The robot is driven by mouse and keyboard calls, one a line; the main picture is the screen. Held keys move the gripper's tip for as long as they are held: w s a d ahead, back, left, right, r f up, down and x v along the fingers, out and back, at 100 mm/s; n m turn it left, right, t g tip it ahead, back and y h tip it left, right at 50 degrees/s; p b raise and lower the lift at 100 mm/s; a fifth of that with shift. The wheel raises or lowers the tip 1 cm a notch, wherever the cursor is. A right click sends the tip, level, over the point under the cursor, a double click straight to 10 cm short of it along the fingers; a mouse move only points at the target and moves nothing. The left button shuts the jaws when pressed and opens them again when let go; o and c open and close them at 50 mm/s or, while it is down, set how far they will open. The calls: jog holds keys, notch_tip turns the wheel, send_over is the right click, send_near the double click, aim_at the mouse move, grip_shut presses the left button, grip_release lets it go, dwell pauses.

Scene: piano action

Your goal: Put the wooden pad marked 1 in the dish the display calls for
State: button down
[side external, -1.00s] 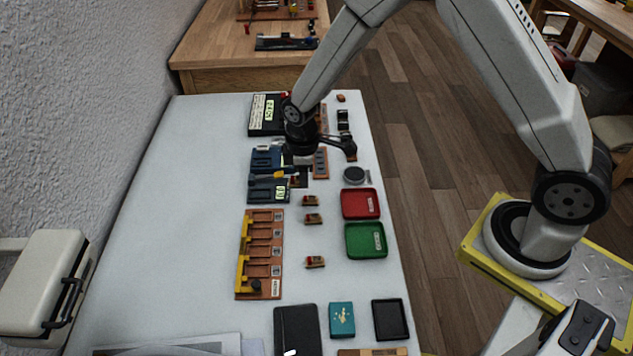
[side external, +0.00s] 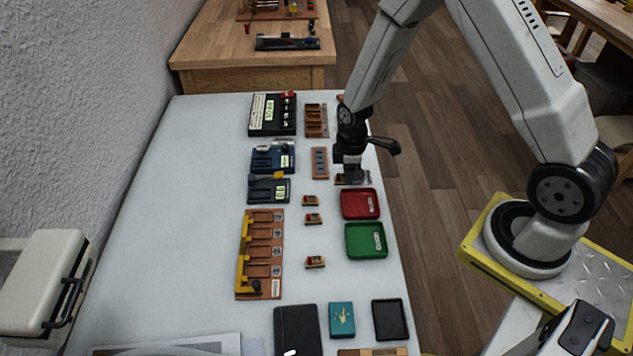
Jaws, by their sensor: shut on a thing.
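My gripper (side external: 350,176) points down just behind the red dish (side external: 360,190), at the right side of the white table. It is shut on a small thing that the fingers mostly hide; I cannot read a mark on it. The red dish and the green dish (side external: 366,253) look empty. Three small wooden pads with red tops lie left of the dishes: one (side external: 311,201), another (side external: 313,218) and a nearer one (side external: 315,262). Their marks are too small to read. Lit displays show on the black box (side external: 267,111), the blue device (side external: 286,161) and the dark device (side external: 280,192), unreadable here.
A wooden rack with yellow parts (side external: 243,280) stands left of the pads. A black tray (side external: 391,320), teal box (side external: 342,319) and dark notebook (side external: 297,330) lie in front. Brown slotted holders (side external: 316,120) stand behind. The table's left side is clear.

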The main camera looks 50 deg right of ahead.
jog(key=s+d, duration=0.1)
jog(key=s+d+f, duration=0.1)
jog(key=s+d, duration=0.1)
jog(key=d, duration=0.1)
jog(key=shift+s+f, duration=0.15)
jog(key=shift+f, duration=0.15)
jog(key=shift+f, duration=0.1)
send_over(364, 205)
jog(key=shift+f, duration=2.1)
jog(key=shift+f, duration=1.8)
jog(key=shift+f, duration=0.1)
jog(key=shift+c, duration=2.3)
grip_release()
